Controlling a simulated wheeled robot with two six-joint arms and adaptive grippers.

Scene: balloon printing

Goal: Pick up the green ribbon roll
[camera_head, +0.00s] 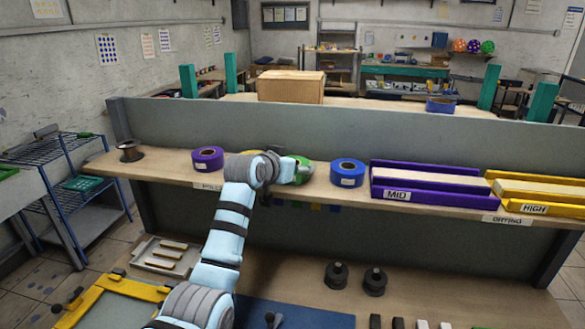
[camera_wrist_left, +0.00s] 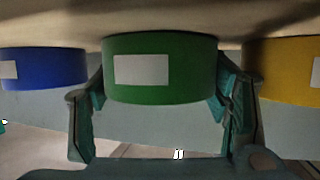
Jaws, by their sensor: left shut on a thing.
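The green ribbon roll (camera_wrist_left: 190,72), with a pale label, sits between the two fingers of my left gripper (camera_wrist_left: 161,88) in the left wrist view. The fingers are shut on its sides. In the head view the left gripper (camera_head: 292,173) is over the upper shelf, and only a little of the green roll (camera_head: 301,160) shows behind it. The roll appears still at the shelf surface, which is at the top of the wrist view. My right gripper is not in view.
A blue roll (camera_head: 348,173) stands right of the gripper, a purple roll (camera_head: 207,160) left of it. A yellow roll (camera_wrist_left: 283,72) shows in the wrist view. A dark spool (camera_head: 130,152) is at the shelf's left end. A purple MID tray (camera_head: 430,197) lies further right.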

